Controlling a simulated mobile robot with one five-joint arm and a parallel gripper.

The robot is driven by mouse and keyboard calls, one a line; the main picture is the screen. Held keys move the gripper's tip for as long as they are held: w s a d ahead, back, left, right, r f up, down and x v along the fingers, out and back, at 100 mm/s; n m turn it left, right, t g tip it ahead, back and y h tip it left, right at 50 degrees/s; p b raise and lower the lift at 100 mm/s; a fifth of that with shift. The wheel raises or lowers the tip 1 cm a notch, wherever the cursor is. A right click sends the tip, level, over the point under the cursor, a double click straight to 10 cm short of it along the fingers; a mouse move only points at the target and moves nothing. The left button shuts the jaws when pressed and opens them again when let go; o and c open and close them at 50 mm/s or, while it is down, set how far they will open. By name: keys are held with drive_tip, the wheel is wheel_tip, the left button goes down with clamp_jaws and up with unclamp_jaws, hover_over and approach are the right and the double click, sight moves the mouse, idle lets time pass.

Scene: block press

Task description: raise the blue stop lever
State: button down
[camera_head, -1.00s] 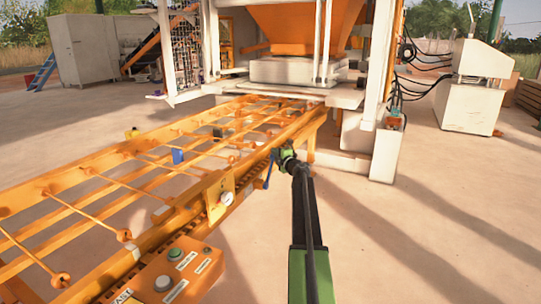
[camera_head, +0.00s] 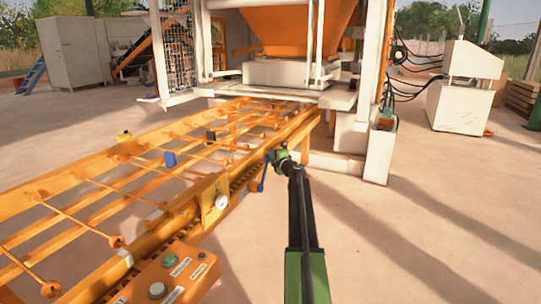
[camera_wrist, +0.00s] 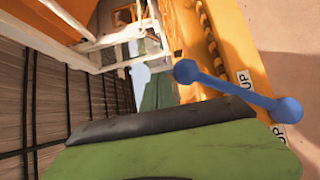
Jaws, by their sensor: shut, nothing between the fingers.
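The blue stop lever (camera_head: 263,178) is on the right side of the orange roller frame, just past the gauge. In the head view it slants downward, its top close to my gripper (camera_head: 276,156). In the wrist view the lever (camera_wrist: 238,91) is a blue bar with a ball at each end, in front of an orange rail with "UP" labels. My gripper (camera_wrist: 160,124) is shut and empty, its dark pad and green body low in that view. The lever shows beyond it, to the upper right. I cannot tell whether they touch.
An orange button box (camera_head: 166,277) and a round gauge (camera_head: 222,201) are on the frame's near side. The orange roller frame (camera_head: 150,243) fills the left. The press with its orange hopper (camera_head: 295,25) stands behind. Open floor lies to the right.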

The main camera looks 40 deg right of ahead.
drive_tip(key=s+a+r+p, duration=0.2)
drive_tip(key=s+r+p, duration=0.5)
drive_tip(key=s+r, duration=0.1)
drive_tip(key=shift+s+p, duration=0.4)
drive_tip(key=shift+s, duration=0.45)
drive_tip(key=shift+d+r, duration=0.1)
drive_tip(key=shift+r, duration=0.1)
